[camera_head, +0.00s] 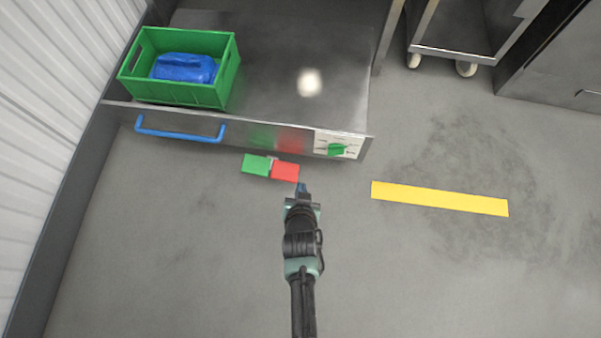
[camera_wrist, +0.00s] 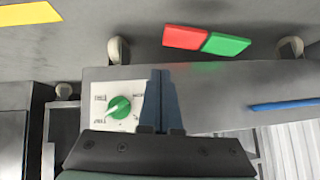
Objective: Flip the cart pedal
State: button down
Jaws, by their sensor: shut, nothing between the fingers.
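The cart pedal has a red half (camera_head: 285,171) and a green half (camera_head: 255,164), and sticks out low at the front of the metal cart (camera_head: 280,75). In the wrist view the red half (camera_wrist: 185,37) and green half (camera_wrist: 225,44) are near the top, both unobstructed. I cannot tell which half sits lower. My gripper (camera_head: 301,187) is shut and empty, and appears just right of and in front of the red half in the head view. In the wrist view its fingertips (camera_wrist: 163,75) are together, apart from the pedal.
A green crate (camera_head: 207,91) holding a blue container (camera_head: 184,67) stands on the cart. The cart front has a blue handle (camera_head: 178,135) and a green knob (camera_head: 337,149). A yellow floor strip (camera_head: 440,198) lies to the right. The nearby floor is clear.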

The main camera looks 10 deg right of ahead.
jog(key=shift+p+v, duration=0.45)
jog(key=shift+v, duration=0.65)
jog(key=shift+d+r, duration=0.1)
jog(key=w+d+r+t+p, duration=0.1)
jog(key=w+r+t, duration=0.1)
jog(key=w+r, duration=0.4)
jog(key=w+r+t+p, duration=0.1)
jog(key=w+r, duration=0.3)
jog(key=r, duration=0.5)
jog(key=w+a+r+n+t+p, duration=0.1)
jog(key=w+r+t+p, duration=0.2)
jog(key=r, duration=1.6)
jog(key=w+r+n+t+p, duration=0.1)
jog(key=w+r+t, duration=0.4)
jog(key=r, duration=1.3)
jog(key=s+a+r+n+t+p, duration=0.1)
jog(key=s+r+t, duration=0.15)
jog(key=r, duration=0.95)
jog(key=s+a+r+t+p, duration=0.1)
jog(key=s+a+r+p, duration=0.15)
jog(key=r, duration=1.05)
jog(key=s+a+r+n+t+y+p, duration=0.15)
jog(key=s+r+t, duration=0.25)
jog(key=s+r, duration=1)
notch_tip(320, 180, up, 38)
jog(key=w+p, duration=0.1)
jog(key=p, duration=3.6)
jog(key=shift+w+r, duration=0.2)
jog(key=shift+w, duration=0.1)
